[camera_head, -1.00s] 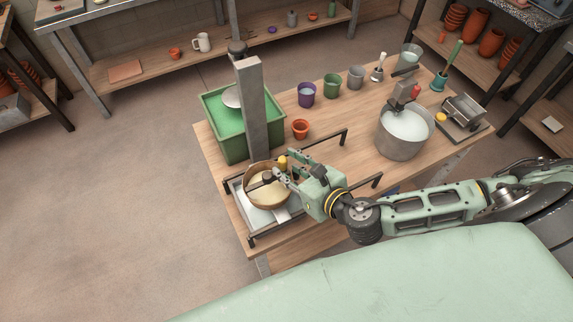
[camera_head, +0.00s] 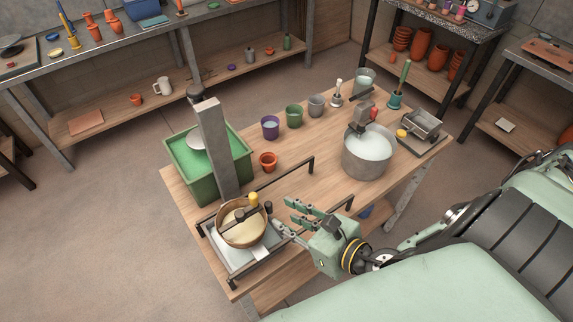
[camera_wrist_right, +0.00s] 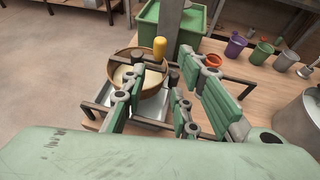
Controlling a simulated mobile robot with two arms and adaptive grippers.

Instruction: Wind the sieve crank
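The round wooden sieve (camera_head: 220,237) sits over a pale tray inside a dark rail frame at the table's front left. A dark crank bar (camera_head: 227,226) crosses its top, with a yellow knob (camera_head: 253,198) standing up at the far right side of the rim. The sieve (camera_wrist_right: 118,67) and the yellow knob (camera_wrist_right: 160,47) also show in the right wrist view, beyond the fingers. My right gripper (camera_head: 283,215) is open and empty, to the right of the sieve and apart from the knob. Its spread fingers show in the wrist view (camera_wrist_right: 163,84). My left gripper is not in view.
A grey post (camera_head: 217,150) rises behind the sieve, beside a green tub (camera_head: 203,190). Dark rail handles (camera_head: 284,178) stand near my right gripper. A terracotta pot (camera_head: 268,162), several cups and a metal bucket (camera_head: 367,160) stand on the table.

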